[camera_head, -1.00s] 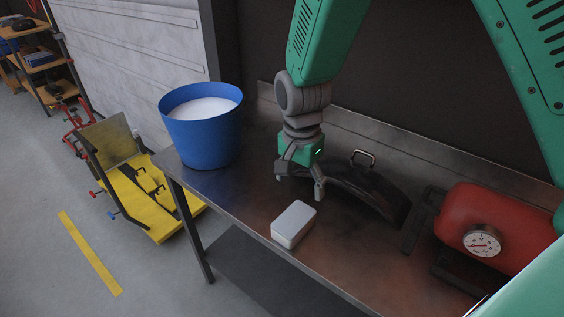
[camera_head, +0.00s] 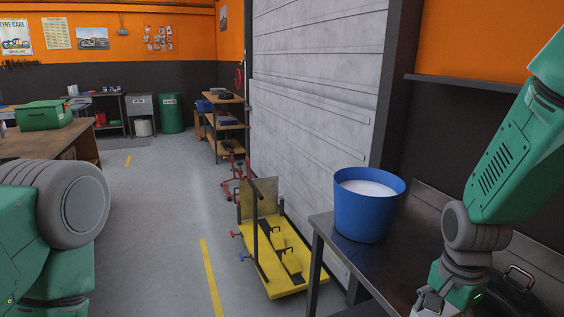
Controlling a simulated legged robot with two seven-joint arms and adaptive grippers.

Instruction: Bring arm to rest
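My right arm (camera_head: 520,150) comes in from the right. Its gripper (camera_head: 436,303) points down over the metal bench (camera_head: 385,268) at the bottom edge, right of the blue bucket (camera_head: 358,215) and apart from it. The fingertips are cut off by the frame, so its opening cannot be judged. My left arm (camera_head: 70,205) shows at the lower left as a grey joint and green links. Its gripper is out of view.
The bucket holds white contents (camera_head: 368,188). A yellow lift (camera_head: 290,275) stands on the floor left of the bench. A wooden table (camera_head: 40,140) with a green box (camera_head: 43,115) stands at the left. Open floor (camera_head: 165,215) lies between.

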